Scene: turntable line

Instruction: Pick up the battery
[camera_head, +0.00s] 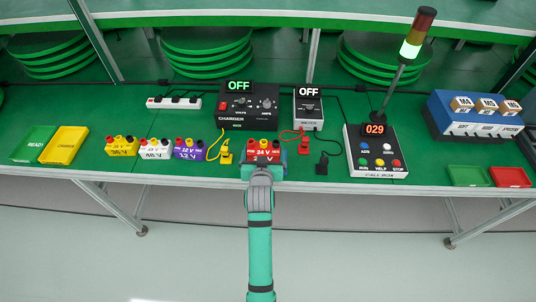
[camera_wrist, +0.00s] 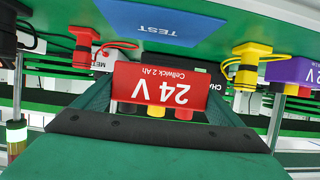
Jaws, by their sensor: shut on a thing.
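The battery is a red block labelled 24 V (camera_head: 264,156), at the front middle of the green table. It also shows in the wrist view (camera_wrist: 165,85), upside down, with black, yellow and red terminals. My gripper (camera_head: 263,165) is shut on it, with one teal finger on each side. The fingers and the dark palm edge also show in the wrist view (camera_wrist: 160,108). A blue mat marked TEST (camera_wrist: 150,22) shows close by the battery. I cannot tell whether the battery touches the table.
Yellow 36 V (camera_head: 121,146), white 48 V (camera_head: 155,149) and purple 12 V (camera_head: 191,149) batteries stand left. The charger (camera_head: 248,106) and meter (camera_head: 308,110) read OFF behind. Yellow (camera_head: 224,150) and red (camera_head: 304,144) plugs flank my gripper. A call box (camera_head: 376,152) stands right.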

